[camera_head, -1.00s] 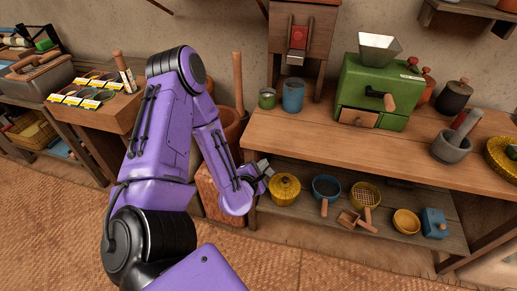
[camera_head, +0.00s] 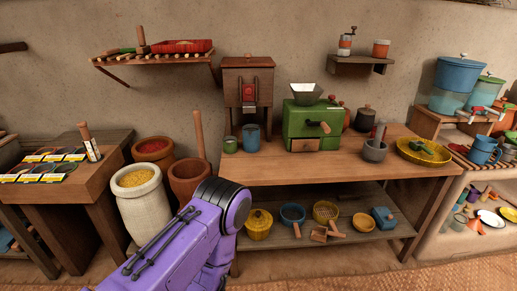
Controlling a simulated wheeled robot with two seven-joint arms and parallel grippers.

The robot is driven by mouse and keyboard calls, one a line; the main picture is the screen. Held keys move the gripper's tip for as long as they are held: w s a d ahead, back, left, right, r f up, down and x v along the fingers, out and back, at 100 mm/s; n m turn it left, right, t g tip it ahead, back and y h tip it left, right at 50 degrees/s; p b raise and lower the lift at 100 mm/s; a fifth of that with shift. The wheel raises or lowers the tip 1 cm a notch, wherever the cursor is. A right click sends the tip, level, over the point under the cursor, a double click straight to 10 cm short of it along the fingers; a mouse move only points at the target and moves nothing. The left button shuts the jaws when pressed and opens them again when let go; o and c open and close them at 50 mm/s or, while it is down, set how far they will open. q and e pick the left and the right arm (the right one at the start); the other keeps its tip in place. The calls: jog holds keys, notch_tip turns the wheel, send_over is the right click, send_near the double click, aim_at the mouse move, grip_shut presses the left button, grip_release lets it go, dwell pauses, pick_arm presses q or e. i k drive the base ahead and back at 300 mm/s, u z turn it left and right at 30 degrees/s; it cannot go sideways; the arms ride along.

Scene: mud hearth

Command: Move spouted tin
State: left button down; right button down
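I cannot tell for sure which vessel is the spouted tin. A small green tin (camera_head: 230,144) stands at the left end of the wooden workbench (camera_head: 350,160), beside a blue cup (camera_head: 251,138); no spout can be made out on it. A blue jug-like vessel (camera_head: 483,149) stands at the far right by the shelf unit. One of my purple arms rises from the bottom edge, left of centre, in front of the bench. Its gripper is not visible, and my other arm is out of the picture.
A green grinder box (camera_head: 313,126) and grey mortar (camera_head: 375,150) stand on the bench. A yellow lidded pot (camera_head: 259,224) and several bowls are on its lower shelf. A white sack (camera_head: 142,198) and brown pots stand left of the bench. Floor at lower right (camera_head: 450,274) is clear.

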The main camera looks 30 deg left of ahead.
aim_at(251, 138)
jog(key=z, duration=0.15)
jog(key=i, duration=0.65)
jog(key=u, duration=0.8)
jog(key=i, duration=0.55)
jog(key=u, duration=0.65)
